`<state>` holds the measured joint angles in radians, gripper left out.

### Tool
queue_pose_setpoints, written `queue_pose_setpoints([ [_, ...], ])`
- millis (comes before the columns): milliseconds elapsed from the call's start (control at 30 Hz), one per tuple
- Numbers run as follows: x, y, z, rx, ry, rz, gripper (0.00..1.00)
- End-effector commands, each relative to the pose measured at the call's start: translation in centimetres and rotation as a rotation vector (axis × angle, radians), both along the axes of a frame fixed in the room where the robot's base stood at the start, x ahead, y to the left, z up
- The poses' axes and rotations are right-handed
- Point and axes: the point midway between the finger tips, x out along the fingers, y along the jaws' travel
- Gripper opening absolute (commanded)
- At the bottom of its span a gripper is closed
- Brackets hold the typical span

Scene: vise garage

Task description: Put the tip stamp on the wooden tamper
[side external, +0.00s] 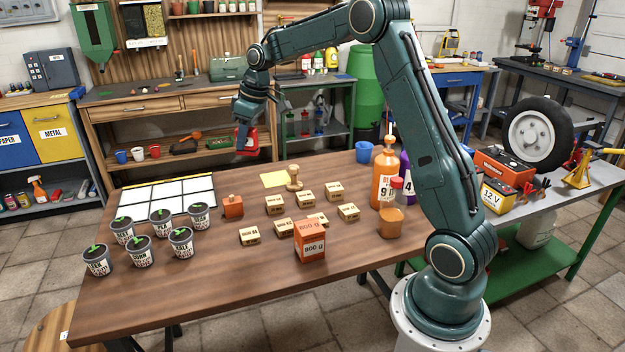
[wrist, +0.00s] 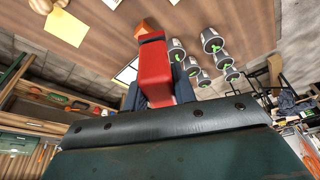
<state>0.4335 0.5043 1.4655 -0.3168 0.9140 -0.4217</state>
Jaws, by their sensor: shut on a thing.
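My gripper (side external: 244,133) is shut on a red block with a pale marking (side external: 248,142), which I take to be the tip stamp. It is held in the air above the far side of the table. The wooden tamper (side external: 294,178), with a round knob and wider base, stands upright at the corner of a yellow sheet (side external: 274,179). The tamper is to the right of my gripper in the side view, clearly apart from the red block.
An orange block with a knob (side external: 232,206) stands beside the white grid sheet (side external: 168,196). Several small cartons (side external: 274,204), an orange 800 g box (side external: 311,241) and tall bottles (side external: 384,175) stand near the tamper. Several plant pots (side external: 142,251) stand at left.

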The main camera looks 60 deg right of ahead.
Motion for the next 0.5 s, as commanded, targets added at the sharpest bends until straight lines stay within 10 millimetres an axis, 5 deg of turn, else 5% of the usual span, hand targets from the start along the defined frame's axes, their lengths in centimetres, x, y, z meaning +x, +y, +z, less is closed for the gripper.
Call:
queue_pose_setpoints([
  [500,1.5,-14.3,3.3,-0.001,-0.001,-0.590,0.04],
])
